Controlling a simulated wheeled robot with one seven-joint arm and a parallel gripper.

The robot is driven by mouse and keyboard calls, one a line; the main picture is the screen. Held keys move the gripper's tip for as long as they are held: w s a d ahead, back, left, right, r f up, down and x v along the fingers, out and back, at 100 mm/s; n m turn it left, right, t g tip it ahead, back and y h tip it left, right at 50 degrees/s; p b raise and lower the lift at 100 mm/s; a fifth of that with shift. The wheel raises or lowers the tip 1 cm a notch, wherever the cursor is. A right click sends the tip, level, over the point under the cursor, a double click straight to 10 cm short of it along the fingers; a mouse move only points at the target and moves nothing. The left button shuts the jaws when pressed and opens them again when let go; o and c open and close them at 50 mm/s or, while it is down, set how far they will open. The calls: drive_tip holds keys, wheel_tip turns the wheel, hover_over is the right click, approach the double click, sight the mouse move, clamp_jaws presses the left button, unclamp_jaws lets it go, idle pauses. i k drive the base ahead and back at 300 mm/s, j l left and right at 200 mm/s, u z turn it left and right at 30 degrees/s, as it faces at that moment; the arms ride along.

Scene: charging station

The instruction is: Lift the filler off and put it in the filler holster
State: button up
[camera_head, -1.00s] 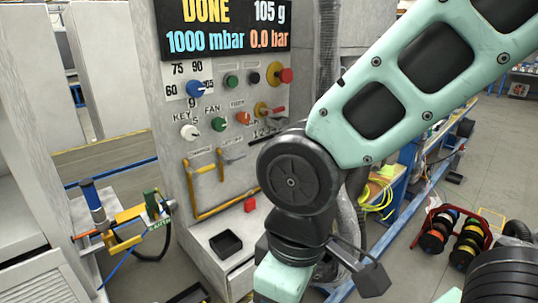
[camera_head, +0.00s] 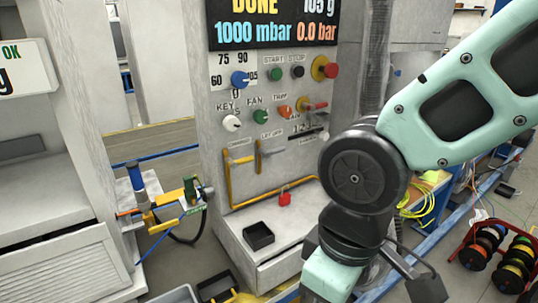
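The yellow, blue and green tool with an orange end, which looks like the filler (camera_head: 148,212), is at the left, beside the pale cabinet. A dark hose hangs from its green end. It seems joined to something at the cabinet's side, but the joint is too small to make out. I cannot tell for certain which part is the filler holster. My arm comes in from the right, and its wrist is at the bottom, right of the filler and well apart from it. My gripper is below the picture edge.
The grey control panel (camera_head: 215,150) with knobs and a display (camera_head: 275,25) stands in the middle. Cable reels (camera_head: 500,255) stand at the right.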

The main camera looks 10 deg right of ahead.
sight(143, 202)
drive_tip(key=i+j+u, duration=0.65)
drive_tip(key=i+j, duration=0.05)
drive_tip(key=i, duration=0.05)
